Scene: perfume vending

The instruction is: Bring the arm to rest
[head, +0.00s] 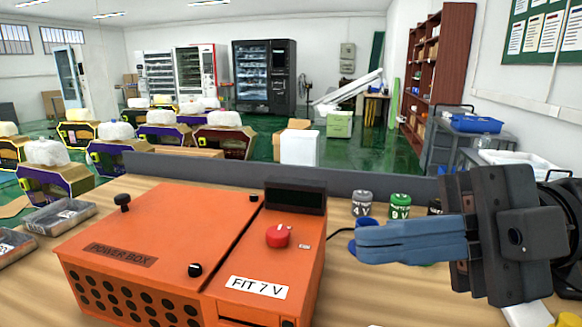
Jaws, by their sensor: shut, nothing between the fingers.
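My gripper (362,241) enters from the right edge, pointing left over the wooden table. Its blue fingers are shut together with nothing between them. It hangs beside the right side of the orange power box (165,235). The box carries a red knob (278,236), a dark display (295,197) and a label reading "FIT 7 V". Behind the fingers stand a grey battery marked 4 V (362,204) and a green battery marked 9 V (400,206). A further dark item there is partly hidden by my gripper.
Metal trays (60,216) lie at the table's left. A low grey panel (240,172) runs along the back edge. Small yellow things show at the bottom right. Beyond are several machines with white tops, vending machines (264,76), a brown shelf (440,70) and a cart with a blue bin (476,123).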

